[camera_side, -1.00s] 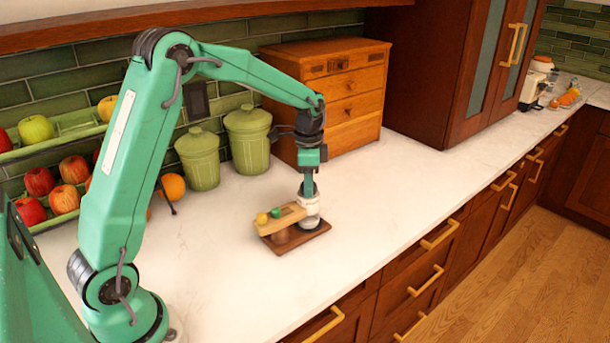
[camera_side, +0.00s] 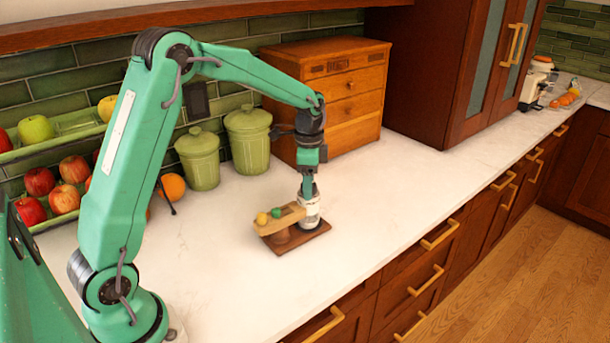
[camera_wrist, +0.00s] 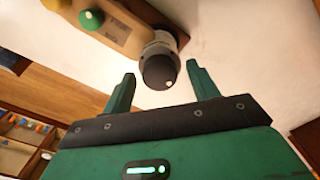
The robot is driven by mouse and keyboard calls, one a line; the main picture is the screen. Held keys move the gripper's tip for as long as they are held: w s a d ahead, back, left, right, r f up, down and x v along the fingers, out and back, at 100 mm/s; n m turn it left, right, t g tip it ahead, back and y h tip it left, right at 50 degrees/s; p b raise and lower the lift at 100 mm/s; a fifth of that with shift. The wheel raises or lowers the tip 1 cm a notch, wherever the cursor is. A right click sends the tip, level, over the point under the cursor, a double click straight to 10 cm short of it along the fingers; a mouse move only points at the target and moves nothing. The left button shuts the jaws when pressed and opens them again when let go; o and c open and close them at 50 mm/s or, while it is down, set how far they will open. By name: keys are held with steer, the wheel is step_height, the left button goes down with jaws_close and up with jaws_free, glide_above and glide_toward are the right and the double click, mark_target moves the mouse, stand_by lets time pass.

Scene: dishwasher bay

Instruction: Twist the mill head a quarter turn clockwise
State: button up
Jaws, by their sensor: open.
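The mill (camera_side: 309,213) has a pale body and stands upright on a dark brown base (camera_side: 321,231) on the counter. Its dark round head (camera_wrist: 157,68), with a small pale spot near its edge, shows in the wrist view. My gripper (camera_side: 308,190) points down just over the mill in the side view. In the wrist view my gripper (camera_wrist: 162,82) is open, with one finger on each side of the head and visible gaps between. The side view hides most of the head behind my fingers.
A tan wooden piece (camera_side: 279,220) with a yellow knob (camera_side: 262,218) and a green knob (camera_side: 276,212) sits close left of the mill. Green canisters (camera_side: 199,160) and a wooden drawer box (camera_side: 340,95) stand behind.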

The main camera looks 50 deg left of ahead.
steer(key=shift+r, duration=3.95)
steer(key=shift+s+d+r, duration=0.25)
steer(key=shift+s+r, duration=0.15)
steer(key=shift+r, duration=0.05)
steer(key=s+d+r+n+t, duration=0.2)
steer(key=s+d+n, duration=0.2)
steer(key=s, duration=0.8)
steer(key=s+d+r+n+t, duration=0.1)
steer(key=s+d+n+t, duration=0.2)
steer(key=s, duration=0.9)
steer(key=shift+s+d+r+n+t, duration=0.25)
steer(key=shift+d+r+n+t, duration=0.15)
steer(key=shift+n, duration=0.4)
